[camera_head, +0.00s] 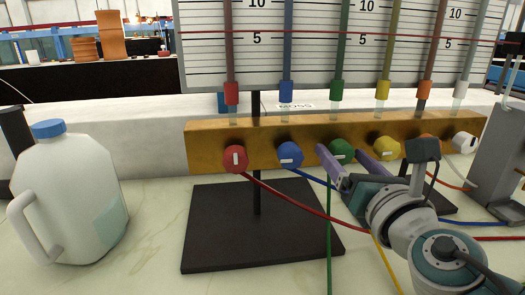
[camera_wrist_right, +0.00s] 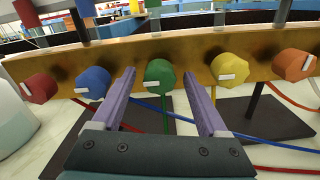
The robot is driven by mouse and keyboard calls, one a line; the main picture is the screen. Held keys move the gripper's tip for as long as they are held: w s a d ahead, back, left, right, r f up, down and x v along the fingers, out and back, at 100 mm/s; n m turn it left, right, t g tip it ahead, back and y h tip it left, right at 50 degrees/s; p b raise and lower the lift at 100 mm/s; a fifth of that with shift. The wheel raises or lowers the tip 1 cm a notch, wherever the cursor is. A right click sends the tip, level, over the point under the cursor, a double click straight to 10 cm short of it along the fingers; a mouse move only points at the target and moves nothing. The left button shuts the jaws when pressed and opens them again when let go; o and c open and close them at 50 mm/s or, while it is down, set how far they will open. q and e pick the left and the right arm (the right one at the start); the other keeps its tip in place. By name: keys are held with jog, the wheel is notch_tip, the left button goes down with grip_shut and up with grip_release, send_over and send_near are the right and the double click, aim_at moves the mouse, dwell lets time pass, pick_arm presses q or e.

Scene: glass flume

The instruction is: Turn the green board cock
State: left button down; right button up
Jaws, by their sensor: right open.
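The green board cock (camera_head: 342,151) is a faceted knob with a white mark on the front of a brown wooden bar (camera_head: 212,150). In the right wrist view the green cock (camera_wrist_right: 159,77) lies between and just beyond the fingertips, with its white mark about level. My right gripper (camera_head: 345,160) is open, its two purple fingers on either side of the cock. In the wrist view the right gripper (camera_wrist_right: 158,80) shows gaps to the cock on both sides; contact is not visible. My left gripper is not in view.
Neighbouring cocks are blue (camera_head: 289,154) to the left and yellow (camera_head: 386,148) to the right; a red one (camera_head: 235,158) and others share the bar. Coloured tubes hang below. A white jug (camera_head: 70,195) stands left. A black base plate (camera_head: 225,225) lies under the bar.

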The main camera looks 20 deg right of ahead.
grip_shut()
dwell(0.7)
